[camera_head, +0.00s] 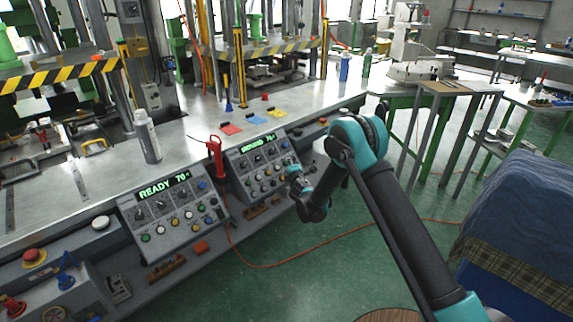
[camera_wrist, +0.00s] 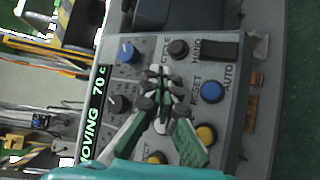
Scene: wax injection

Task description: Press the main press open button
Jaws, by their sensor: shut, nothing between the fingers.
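The control panel (camera_head: 256,162) on the right of two in the head view has a lit green display, knobs and coloured buttons. In the wrist view its display (camera_wrist: 95,120) reads MOVING 70 c. That view also shows a blue knob (camera_wrist: 128,53), a black knob (camera_wrist: 178,48), a blue button (camera_wrist: 212,92) and a yellow button (camera_wrist: 206,134). Which one is the main press open button cannot be told. My gripper (camera_wrist: 160,72) is shut and empty in front of this panel, hiding some controls. Contact with a button cannot be told. In the head view my gripper (camera_head: 294,172) is at the panel's right side.
The left panel (camera_head: 172,210) reads READY 70. A red-handled tool (camera_head: 216,158) hangs between the panels. Presses with striped guards (camera_head: 60,75) stand on the metal bench (camera_head: 70,195). Green floor (camera_head: 330,262) is open below my arm.

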